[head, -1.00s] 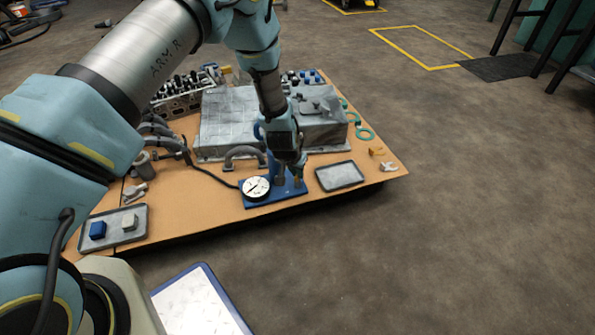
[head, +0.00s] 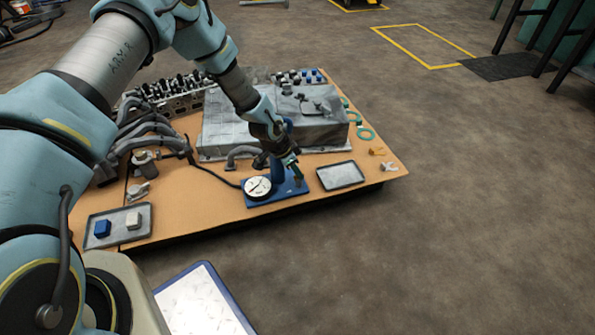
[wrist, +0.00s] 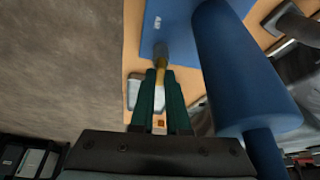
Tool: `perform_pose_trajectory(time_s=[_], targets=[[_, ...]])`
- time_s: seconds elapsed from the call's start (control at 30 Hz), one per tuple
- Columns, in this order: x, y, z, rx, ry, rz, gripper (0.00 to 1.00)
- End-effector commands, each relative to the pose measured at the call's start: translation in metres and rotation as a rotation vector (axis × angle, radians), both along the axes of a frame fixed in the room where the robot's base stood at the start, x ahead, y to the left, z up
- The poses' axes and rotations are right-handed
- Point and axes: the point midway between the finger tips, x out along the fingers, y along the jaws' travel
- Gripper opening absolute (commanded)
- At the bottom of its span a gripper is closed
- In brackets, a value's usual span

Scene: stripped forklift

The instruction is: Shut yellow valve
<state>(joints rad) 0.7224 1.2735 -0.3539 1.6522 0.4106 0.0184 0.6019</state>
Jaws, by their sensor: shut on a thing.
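The yellow valve (wrist: 160,69) shows in the wrist view as a small yellowish piece on a grey fitting, beside a big blue cylinder. My gripper (wrist: 160,75) has its two green fingers at it, one on each side, shut on the yellowish piece. The fingers hide part of it. In the head view my gripper (head: 293,166) is tilted, just above the right part of the blue base plate (head: 284,194). The valve's yellow part is too small to make out there. A round white gauge (head: 257,188) stands on the plate's left side.
A grey tray (head: 340,176) lies right of the plate. A small orange-yellow part (head: 377,151) and green rings (head: 365,134) lie farther right. A grey engine cover (head: 230,125) stands behind. Another tray (head: 118,237) with two blocks is at front left.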

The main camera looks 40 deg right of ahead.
Motion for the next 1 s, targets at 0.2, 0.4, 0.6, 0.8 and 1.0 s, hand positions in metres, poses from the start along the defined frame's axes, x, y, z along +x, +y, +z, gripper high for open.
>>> perform_pose_trajectory(time_s=[0.2,0.4,0.6,0.8,1.0], targets=[[0.0001,0.0008,-0.0009,0.001,0.001,-0.021,0.00],[0.0001,0.0008,-0.0011,0.002,0.001,-0.021,0.00],[0.0001,0.0010,-0.0012,0.002,0.001,-0.021,0.21],[0.0001,0.0005,-0.0008,0.001,0.001,-0.021,0.44],[0.0002,0.0004,-0.0004,0.001,0.001,-0.021,0.44]])
